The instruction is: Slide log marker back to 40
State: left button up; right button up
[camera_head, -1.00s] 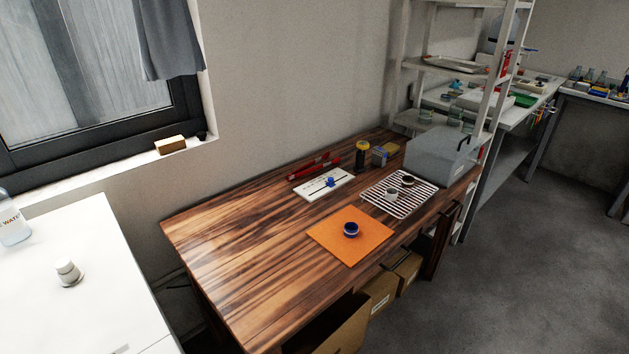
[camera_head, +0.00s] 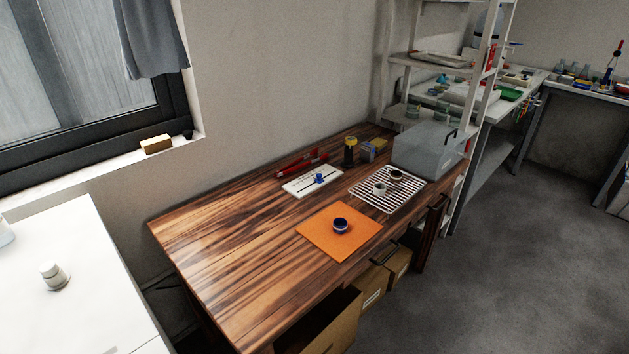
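A white log board (camera_head: 299,187) lies flat on the wooden table, toward the wall. A small blue marker (camera_head: 319,178) sits on a dark line or slot that runs along the board, right of its middle. The scale numbers are too small to read. Neither of my grippers shows in the head view.
The wooden table (camera_head: 220,250) has free room at its left. An orange mat (camera_head: 316,240) with a blue-rimmed dish (camera_head: 341,225), a wire rack (camera_head: 366,200) with two small cups, red tongs (camera_head: 296,164), a dark yellow-topped jar (camera_head: 349,152) and a grey translucent box (camera_head: 425,150) surround the board.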

aim_at(318, 180)
jog(key=i+l+u, duration=0.15)
jog(key=u, duration=0.3)
jog(key=i+l+u, duration=0.1)
jog(key=l+u, duration=0.3)
jog(key=i+l+u, duration=0.1)
jog(key=u, duration=0.35)
